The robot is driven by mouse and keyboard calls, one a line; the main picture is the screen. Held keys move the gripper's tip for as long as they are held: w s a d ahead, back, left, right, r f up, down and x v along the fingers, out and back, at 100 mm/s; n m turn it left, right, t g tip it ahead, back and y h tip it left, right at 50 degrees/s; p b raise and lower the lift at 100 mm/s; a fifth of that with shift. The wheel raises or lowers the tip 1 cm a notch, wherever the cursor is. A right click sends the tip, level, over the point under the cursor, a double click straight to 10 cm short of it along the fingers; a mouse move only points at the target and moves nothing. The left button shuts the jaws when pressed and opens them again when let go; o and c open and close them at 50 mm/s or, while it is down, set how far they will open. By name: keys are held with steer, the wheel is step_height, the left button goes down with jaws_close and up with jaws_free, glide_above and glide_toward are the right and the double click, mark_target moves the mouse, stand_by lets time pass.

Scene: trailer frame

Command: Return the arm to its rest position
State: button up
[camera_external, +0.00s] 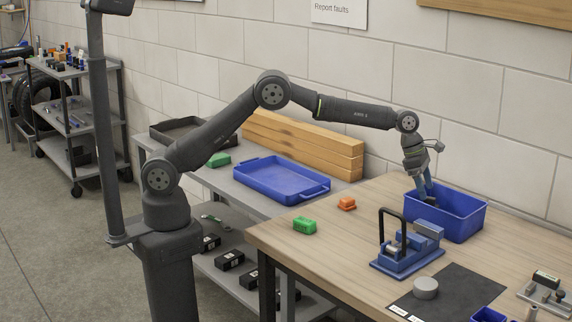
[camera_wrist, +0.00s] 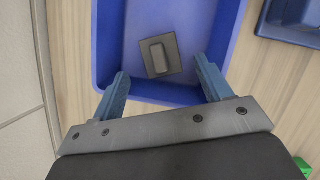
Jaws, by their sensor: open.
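My gripper (camera_external: 424,188) is at the blue bin (camera_external: 462,222) on the wooden table, its fingers reaching over or into the near-left part of the bin. In the wrist view the two blue fingers of my gripper (camera_wrist: 162,86) are wide apart with nothing between their tips. A grey block with a raised bar (camera_wrist: 161,56) lies on the bin's floor, just beyond the fingertips. The bin's blue wall (camera_wrist: 104,50) shows around it. My arm is stretched out to the right from its column. How deep the fingertips are in the bin is hard to tell.
A blue clamp fixture (camera_external: 405,255) with a black handle stands in front of the bin. A blue tray (camera_external: 281,181) and wooden beams (camera_external: 300,146) are on the grey bench. The wall is close behind.

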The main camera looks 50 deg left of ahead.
mark_target(429, 202)
steer(key=v, duration=0.6)
steer(key=x, duration=1.1)
steer(key=shift+d+f, duration=0.1)
steer(key=shift+f, duration=0.3)
step_height(429, 202, up, 10)
steer(key=shift+r, duration=0.1)
steer(key=s+a+m+g, duration=0.1)
steer(key=s+a+m, duration=0.3)
steer(key=s, duration=1.2)
steer(key=s+a+m+g, duration=0.2)
steer(key=s+a+m, duration=0.1)
steer(key=s, duration=1.2)
steer(key=w+a+f, duration=0.2)
steer(key=w+f, duration=0.1)
steer(key=w, duration=0.3)
steer(key=shift+w+f, duration=0.15)
steer(key=shift+f, duration=0.15)
steer(key=shift+o, duration=0.2)
